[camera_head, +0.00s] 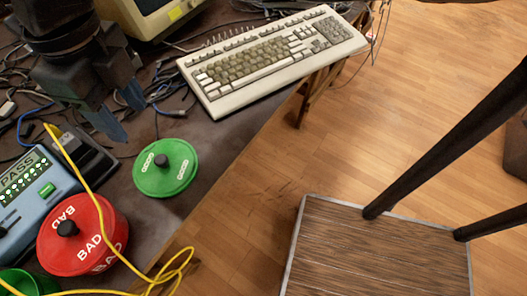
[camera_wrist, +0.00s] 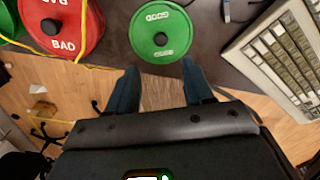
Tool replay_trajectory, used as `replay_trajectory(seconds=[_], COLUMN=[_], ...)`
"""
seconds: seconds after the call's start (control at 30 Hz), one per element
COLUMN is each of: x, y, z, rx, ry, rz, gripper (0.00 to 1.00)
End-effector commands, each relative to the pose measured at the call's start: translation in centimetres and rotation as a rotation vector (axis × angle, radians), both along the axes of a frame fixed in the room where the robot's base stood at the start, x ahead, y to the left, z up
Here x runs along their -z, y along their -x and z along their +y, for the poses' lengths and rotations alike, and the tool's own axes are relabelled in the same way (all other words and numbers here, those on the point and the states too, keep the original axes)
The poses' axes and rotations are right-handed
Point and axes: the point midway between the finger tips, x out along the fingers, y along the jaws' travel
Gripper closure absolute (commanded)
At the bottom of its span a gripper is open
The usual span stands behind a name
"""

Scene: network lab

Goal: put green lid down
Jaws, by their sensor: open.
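The green lid (camera_head: 166,168), marked GOOD with a black knob, lies flat on the dark table near its front edge. It also shows in the wrist view (camera_wrist: 162,44), beyond my fingertips. My gripper (camera_head: 124,118) is open and empty, with its blue fingers above the table to the upper left of the lid in the head view. In the wrist view the two fingers (camera_wrist: 159,72) are spread apart, with nothing between them. The fingers are apart from the lid's knob.
A red BAD lid (camera_head: 82,236) sits left of the green lid, with a yellow cable (camera_head: 96,205) running over it. A blue PASS device (camera_head: 32,195) stands at the left. A beige keyboard (camera_head: 270,62) lies to the right. A green container (camera_head: 22,283) shows at the lower left corner.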

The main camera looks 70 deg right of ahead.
Motion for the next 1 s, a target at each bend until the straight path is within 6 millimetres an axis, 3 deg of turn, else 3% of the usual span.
replay_trajectory(seconds=[0.13, 0.27, 0.4, 0.6, 0.8, 1.0], x=[0.1, -0.5, -2.6, -6.0, -8.0, -7.1], y=[-0.5, -1.6, -2.8, -4.1, -5.2, -5.3], z=[2.9, 8.7, 15.2, 20.9, 22.8, 21.7], rx=[0.04, 0.157, 0.349, 0.661, 1.011, 1.386], ry=[-0.101, -0.331, -0.644, -1.055, -1.403, -1.667], rz=[-0.033, -0.093, -0.12, -0.071, 0.052, 0.199], gripper=[0.49, 0.49, 0.49, 0.49, 0.49, 0.49])
